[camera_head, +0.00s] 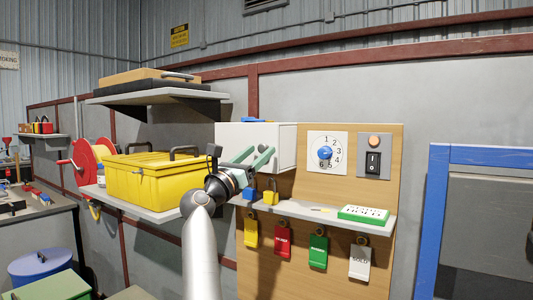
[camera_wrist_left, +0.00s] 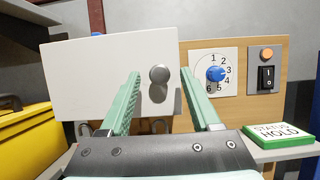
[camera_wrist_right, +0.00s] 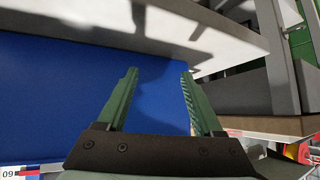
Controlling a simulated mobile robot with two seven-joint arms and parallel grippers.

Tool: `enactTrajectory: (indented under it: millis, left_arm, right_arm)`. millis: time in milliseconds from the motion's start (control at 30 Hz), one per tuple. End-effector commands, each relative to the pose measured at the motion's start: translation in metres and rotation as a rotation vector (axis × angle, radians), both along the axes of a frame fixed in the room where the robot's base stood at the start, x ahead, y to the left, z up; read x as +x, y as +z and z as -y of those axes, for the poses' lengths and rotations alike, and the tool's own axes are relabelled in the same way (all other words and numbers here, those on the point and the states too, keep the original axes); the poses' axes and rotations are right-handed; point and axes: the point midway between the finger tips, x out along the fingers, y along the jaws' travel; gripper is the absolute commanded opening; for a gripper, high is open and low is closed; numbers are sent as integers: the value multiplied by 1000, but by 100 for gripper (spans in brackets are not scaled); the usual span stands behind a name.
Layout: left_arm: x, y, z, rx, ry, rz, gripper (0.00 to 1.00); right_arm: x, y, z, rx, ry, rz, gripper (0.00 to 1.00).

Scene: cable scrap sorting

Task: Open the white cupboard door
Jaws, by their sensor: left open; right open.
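The white cupboard (camera_head: 285,135) hangs on the wooden panel, and its flat door appears closed. In the left wrist view the white door (camera_wrist_left: 95,80) carries a round grey knob (camera_wrist_left: 159,74). My left gripper (camera_head: 255,154) is open in front of the door. In the left wrist view the knob shows between its fingertips (camera_wrist_left: 160,80), with no visible grip on it. In the head view my arm and gripper cover the door's lower part and the knob. My right gripper (camera_wrist_right: 159,76) is open and empty over a blue surface, outside the head view.
A yellow toolbox (camera_head: 150,180) stands on a shelf to the left. A numbered blue dial (camera_head: 325,152) and a switch (camera_head: 373,163) sit right of the cupboard. A small shelf (camera_head: 320,213) below holds a green-edged status block (camera_head: 363,214); coloured tags hang under it.

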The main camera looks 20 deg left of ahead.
Motion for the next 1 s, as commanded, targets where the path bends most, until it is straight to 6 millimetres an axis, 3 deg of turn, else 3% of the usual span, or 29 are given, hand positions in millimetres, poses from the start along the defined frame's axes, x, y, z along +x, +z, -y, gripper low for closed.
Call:
enactTrajectory:
  millis: [467, 1000]
  left_arm:
    - [-2, 3, -2, 1, 0, 0, 63]
    - [-2, 2, -2, 1, 0, 0, 2]
  right_arm:
    - [-1, 0, -1, 2, 2, -2, 68]
    - [-1, -1, -1, 1, 3, -2, 68]
